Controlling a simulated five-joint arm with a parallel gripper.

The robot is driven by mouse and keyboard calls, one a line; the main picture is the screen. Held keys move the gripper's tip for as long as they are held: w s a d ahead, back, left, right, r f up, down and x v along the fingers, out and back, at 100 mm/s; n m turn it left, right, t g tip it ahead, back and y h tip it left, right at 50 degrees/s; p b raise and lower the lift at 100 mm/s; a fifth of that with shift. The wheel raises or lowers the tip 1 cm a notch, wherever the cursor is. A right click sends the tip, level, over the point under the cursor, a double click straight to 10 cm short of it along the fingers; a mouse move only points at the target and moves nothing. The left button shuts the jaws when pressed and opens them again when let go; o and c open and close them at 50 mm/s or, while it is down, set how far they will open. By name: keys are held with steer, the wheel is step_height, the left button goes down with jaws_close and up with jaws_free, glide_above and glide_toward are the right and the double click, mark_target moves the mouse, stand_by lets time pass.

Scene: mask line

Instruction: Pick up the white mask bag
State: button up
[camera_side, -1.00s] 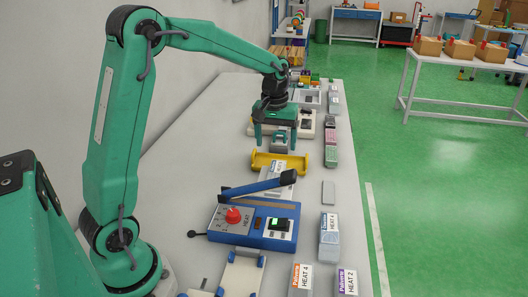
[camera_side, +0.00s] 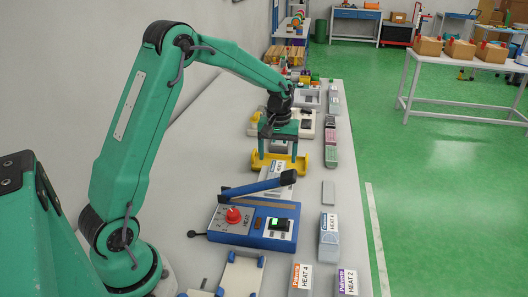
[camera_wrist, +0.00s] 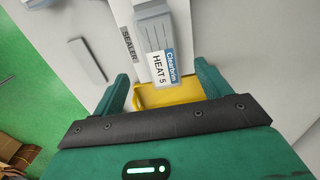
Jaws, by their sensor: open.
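A pale grey-white bag with a blue-and-white label reading HEAT 5 (camera_wrist: 154,34) lies on a white plate marked SEALER (camera_wrist: 129,52) in the wrist view. In the side view this bag (camera_side: 273,181) is partly hidden behind the blue lever. A yellow holder (camera_side: 302,160) stands just beyond it; its yellow edge also shows between my fingers in the wrist view (camera_wrist: 168,94). My gripper (camera_side: 277,166) is open and empty, pointing down over the yellow holder, with its fingers at either side. The bag is ahead of the fingers, not between them.
A blue heat sealer (camera_side: 252,222) with a red knob and raised lever stands nearer the side camera. Several bags (camera_side: 300,278) and small stacks line the table's right edge. A grey block (camera_side: 328,193) lies alone there. The table's left part is clear.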

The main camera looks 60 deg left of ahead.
mark_target(277, 170)
steer(key=shift+f, duration=0.1)
steer(key=shift+f, duration=2.5)
steer(key=shift+c, duration=0.3)
steer(key=c, duration=1)
